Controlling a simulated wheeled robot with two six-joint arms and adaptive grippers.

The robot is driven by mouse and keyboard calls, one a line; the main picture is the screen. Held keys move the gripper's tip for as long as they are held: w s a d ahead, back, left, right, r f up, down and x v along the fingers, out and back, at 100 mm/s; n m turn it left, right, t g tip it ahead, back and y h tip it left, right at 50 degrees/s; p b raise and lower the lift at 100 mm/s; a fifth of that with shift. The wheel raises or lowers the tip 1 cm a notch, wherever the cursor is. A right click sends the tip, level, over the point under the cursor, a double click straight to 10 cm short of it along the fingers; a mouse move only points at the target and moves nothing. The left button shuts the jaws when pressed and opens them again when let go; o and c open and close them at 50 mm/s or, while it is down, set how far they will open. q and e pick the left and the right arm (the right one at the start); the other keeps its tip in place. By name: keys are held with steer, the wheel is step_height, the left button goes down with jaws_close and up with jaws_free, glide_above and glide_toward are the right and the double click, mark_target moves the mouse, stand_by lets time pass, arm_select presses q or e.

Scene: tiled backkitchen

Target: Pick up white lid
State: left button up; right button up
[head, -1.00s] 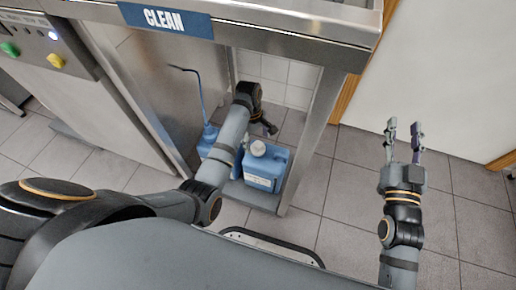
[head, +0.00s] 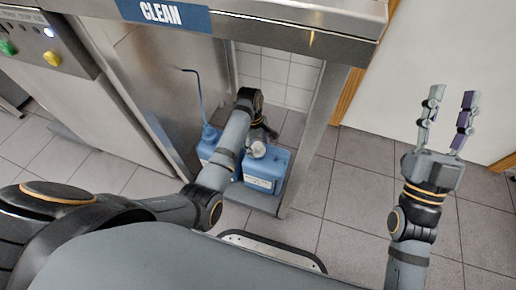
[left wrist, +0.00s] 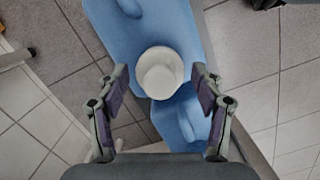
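The white lid (head: 258,150) sits on top of a blue canister (head: 266,171) under the steel counter. It also shows in the left wrist view (left wrist: 160,72), round with a raised centre. My left gripper (head: 268,132) is just above and beside the lid in the head view, partly hiding its far edge. In the left wrist view my left gripper (left wrist: 154,78) is open, with one finger on each side of the lid and a gap on both sides. My right gripper (head: 453,97) is open and empty, raised over the floor at the right.
A second blue canister (head: 207,146) with a tube stands left of the first one. A steel counter (head: 300,30) with a leg (head: 312,140) overhangs the canisters on the right. The tiled floor (head: 345,190) right of the leg is clear.

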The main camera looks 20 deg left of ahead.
arm_select(q)
steer(key=c, duration=0.5)
